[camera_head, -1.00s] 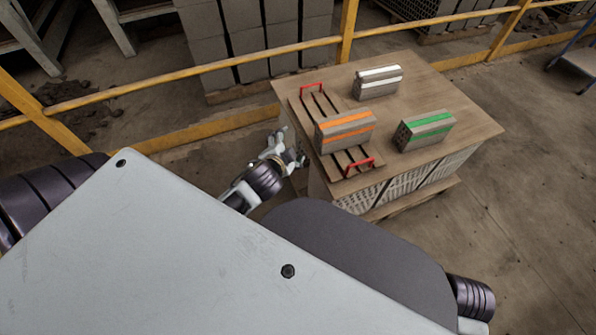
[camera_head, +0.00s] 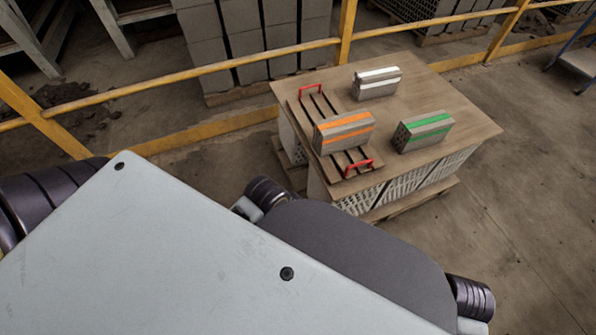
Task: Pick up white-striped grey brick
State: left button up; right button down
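The white-striped grey brick (camera_head: 377,83) stands on the wooden table top (camera_head: 455,95), toward its far side. It is upright, and nothing touches it but the table. Neither of my grippers shows now. Part of my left arm (camera_head: 262,194) shows low beside the table's near left side, with its gripper hidden. Part of my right arm (camera_head: 470,298) shows at the lower right, and its gripper is out of sight.
An orange-striped brick (camera_head: 344,132) sits on a slatted tray with red handles (camera_head: 312,89). A green-striped brick (camera_head: 423,131) stands to the right. A yellow railing (camera_head: 200,70) runs behind the table. Open floor (camera_head: 530,200) lies to the right.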

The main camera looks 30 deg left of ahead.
aim_at(369, 84)
jog(key=i+l, duration=0.1)
jog(key=l, duration=0.3)
jog(key=i+l, duration=0.1)
jog(key=l, duration=0.3)
jog(key=i+l, duration=0.15)
jog(key=l, duration=0.25)
jog(key=i+l, duration=0.1)
jog(key=l, duration=0.3)
jog(key=i+l, duration=0.1)
jog(key=l, duration=0.3)
jog(key=i+l, duration=0.1)
jog(key=l, duration=0.3)
jog(key=i+l, duration=0.15)
jog(key=l, duration=0.25)
